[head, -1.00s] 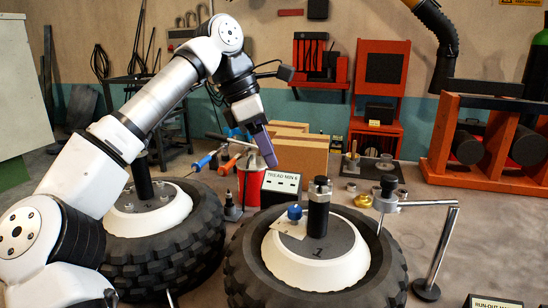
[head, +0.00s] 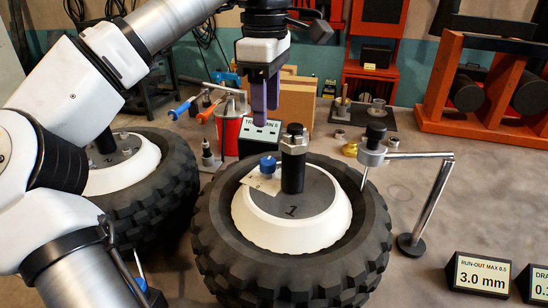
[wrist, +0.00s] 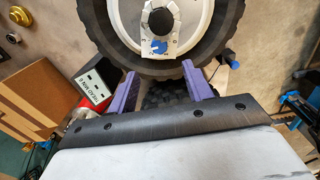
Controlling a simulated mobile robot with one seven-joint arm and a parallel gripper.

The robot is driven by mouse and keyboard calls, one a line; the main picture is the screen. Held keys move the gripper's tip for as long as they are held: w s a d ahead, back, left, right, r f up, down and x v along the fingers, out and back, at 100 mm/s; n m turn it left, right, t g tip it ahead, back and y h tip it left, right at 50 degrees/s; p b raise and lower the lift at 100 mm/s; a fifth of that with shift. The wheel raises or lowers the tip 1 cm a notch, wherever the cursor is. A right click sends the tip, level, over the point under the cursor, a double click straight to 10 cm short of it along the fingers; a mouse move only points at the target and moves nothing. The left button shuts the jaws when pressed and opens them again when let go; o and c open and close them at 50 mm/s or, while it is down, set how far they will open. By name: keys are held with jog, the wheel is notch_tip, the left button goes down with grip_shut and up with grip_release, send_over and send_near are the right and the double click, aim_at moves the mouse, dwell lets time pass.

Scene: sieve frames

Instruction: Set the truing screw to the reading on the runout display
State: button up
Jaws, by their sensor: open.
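The truing screw appears to be the blue knob (head: 267,164) on a pale marked plate (head: 259,182) at the left of the hub of wheel 1 (head: 290,207). The knob also shows in the wrist view (wrist: 159,46); its setting is too small to read. The run-out display (head: 482,277) at lower right reads 3.0 mm. My gripper (head: 266,112) has purple fingers pointing down, empty and apart from the knob, above and behind it in the head view. In the wrist view my gripper (wrist: 160,70) is open, with the knob beyond its fingertips.
A black post (head: 292,165) with a metal nut rises beside the knob. A dial-gauge stand (head: 428,200) reaches the wheel's right side. A second wheel (head: 150,210) stands left, partly behind my arm. A tread sign (head: 260,138), boxes and screwdrivers lie behind.

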aim_at(268, 160)
notch_tip(268, 160, down, 11)
jog(key=shift+r, duration=0.1)
dwell(0.3)
jog(key=c, duration=1)
jog(key=shift+o, duration=0.2)
jog(key=shift+r+m, duration=0.1)
jog(key=shift+m, duration=0.3)
jog(key=shift+m+p, duration=0.55)
jog(key=shift+m, duration=0.55)
jog(key=o, duration=1)
jog(key=shift+c, duration=0.2)
